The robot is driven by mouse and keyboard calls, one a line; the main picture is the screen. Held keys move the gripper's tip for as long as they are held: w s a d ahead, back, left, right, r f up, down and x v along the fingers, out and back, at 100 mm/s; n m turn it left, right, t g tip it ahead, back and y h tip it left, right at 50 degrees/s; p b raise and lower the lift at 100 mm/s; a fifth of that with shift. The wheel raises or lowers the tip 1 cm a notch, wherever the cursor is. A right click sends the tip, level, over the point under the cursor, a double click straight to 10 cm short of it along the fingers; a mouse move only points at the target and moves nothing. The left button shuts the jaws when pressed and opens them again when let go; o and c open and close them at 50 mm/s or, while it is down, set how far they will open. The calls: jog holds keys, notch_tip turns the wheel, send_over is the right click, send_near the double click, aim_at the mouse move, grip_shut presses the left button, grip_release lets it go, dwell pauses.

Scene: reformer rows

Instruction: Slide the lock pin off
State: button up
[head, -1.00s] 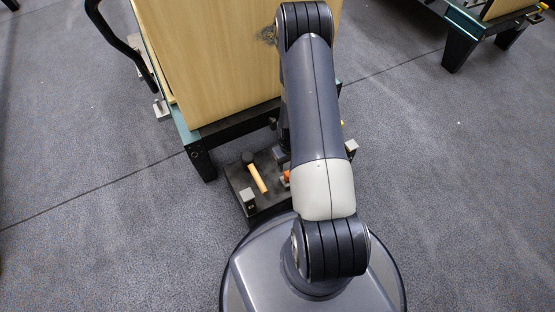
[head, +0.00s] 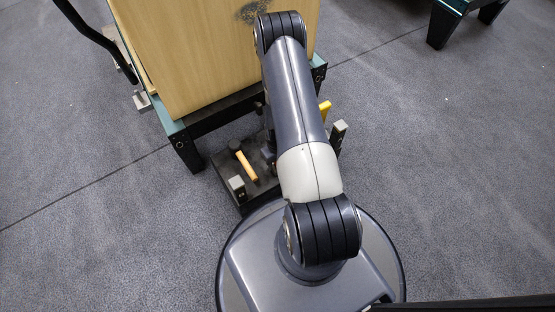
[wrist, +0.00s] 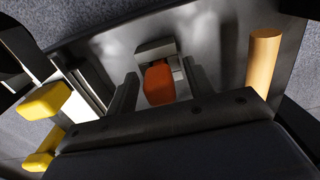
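In the wrist view an orange-red block (wrist: 158,84) sits against a grey metal block (wrist: 155,48) on a dark tray (wrist: 215,42). I cannot tell for sure whether the orange-red part is the lock pin. My gripper (wrist: 160,69) is open, with one dark finger on each side of the orange-red block. Small gaps seem to show between the fingers and the block. In the head view my arm hides the gripper and the orange-red block.
Two yellow pieces show in the wrist view (wrist: 45,101). A large wooden panel (head: 200,55) stands on a frame behind.

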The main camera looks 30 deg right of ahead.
jog(key=c, duration=1)
jog(key=shift+r+p, duration=1.65)
jog(key=shift+r, duration=1.15)
